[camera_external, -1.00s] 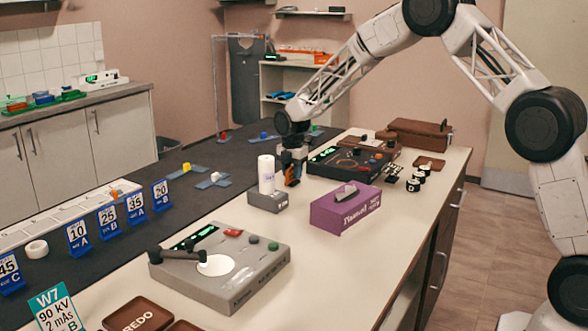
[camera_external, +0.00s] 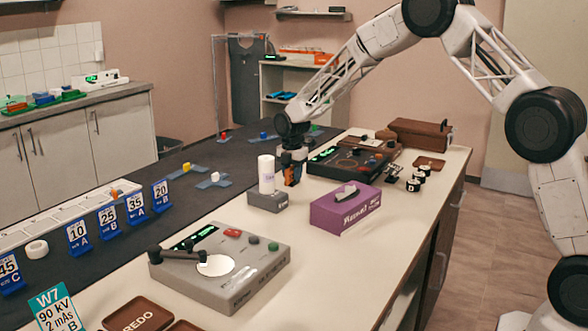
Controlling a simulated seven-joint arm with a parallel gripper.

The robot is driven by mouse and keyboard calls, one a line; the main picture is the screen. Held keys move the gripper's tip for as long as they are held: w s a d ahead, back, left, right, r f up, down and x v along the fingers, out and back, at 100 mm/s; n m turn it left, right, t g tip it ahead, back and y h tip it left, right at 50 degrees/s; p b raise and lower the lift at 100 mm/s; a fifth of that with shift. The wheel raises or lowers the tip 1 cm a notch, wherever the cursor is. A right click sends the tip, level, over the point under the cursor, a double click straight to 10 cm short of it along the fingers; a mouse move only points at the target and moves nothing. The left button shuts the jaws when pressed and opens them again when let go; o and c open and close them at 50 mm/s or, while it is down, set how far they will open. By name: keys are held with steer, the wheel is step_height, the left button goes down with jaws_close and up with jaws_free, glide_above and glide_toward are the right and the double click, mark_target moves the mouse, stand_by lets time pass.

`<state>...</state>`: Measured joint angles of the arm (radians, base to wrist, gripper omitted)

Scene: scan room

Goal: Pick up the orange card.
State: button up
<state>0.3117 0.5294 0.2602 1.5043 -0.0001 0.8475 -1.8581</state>
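My gripper (camera_external: 292,174) points down over the far part of the long bench, just behind and right of the white cylinder. A small orange patch (camera_external: 289,174) shows at its fingers, beside blue parts. I cannot tell whether this patch is the orange card or part of the gripper. The fingers are too small and partly hidden to show whether they are open or shut. No other clear orange card shows on the bench.
A white cylinder (camera_external: 266,175) on a grey block (camera_external: 267,201) stands close to the gripper. A black console (camera_external: 345,163), a purple box (camera_external: 345,207) and a grey console (camera_external: 222,277) occupy the bench. Blue numbered stands (camera_external: 108,222) line the dark mat.

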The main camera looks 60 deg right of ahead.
steer(key=shift+f, duration=0.15)
stand_by(0.4)
jaws_close()
